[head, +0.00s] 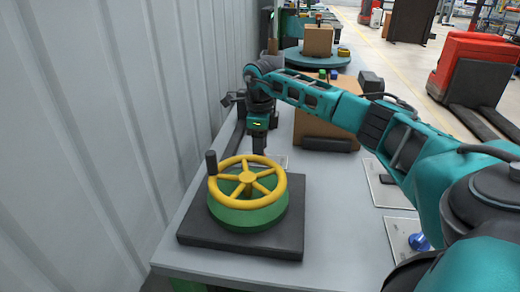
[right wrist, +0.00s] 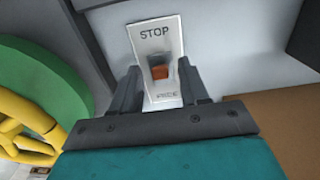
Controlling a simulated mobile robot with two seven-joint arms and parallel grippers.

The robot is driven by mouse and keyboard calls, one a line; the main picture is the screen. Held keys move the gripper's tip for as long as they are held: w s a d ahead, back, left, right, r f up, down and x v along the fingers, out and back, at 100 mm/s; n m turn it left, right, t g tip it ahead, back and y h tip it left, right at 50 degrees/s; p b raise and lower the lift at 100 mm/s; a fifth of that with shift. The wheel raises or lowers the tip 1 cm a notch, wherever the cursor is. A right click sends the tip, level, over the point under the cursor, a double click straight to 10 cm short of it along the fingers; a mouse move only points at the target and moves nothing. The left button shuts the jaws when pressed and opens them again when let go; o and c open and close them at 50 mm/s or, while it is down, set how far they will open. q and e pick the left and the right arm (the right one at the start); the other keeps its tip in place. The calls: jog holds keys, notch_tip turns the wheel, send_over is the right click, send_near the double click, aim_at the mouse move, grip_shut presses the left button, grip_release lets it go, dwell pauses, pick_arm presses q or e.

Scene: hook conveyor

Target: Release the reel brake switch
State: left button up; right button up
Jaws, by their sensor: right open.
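The brake switch (right wrist: 160,70) is a pale plate with an orange-red rocker and the word STOP at its top; the lower label is hard to read. In the right wrist view my right gripper (right wrist: 160,82) is open, with one finger on each side of the switch and nothing held. In the head view my right gripper (head: 259,148) points down behind the yellow handwheel (head: 247,180), by the pale switch plate (head: 279,161). Whether the fingers touch the plate cannot be told. My left gripper is not in view.
The handwheel, with a dark upright handle, stands on a green base (head: 250,215) and dark plate close in front of the gripper. A cardboard box (head: 315,130) stands to the right. A corrugated wall (head: 110,130) runs along the left.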

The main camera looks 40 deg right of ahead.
jog(key=shift+f, duration=0.55)
grip_shut()
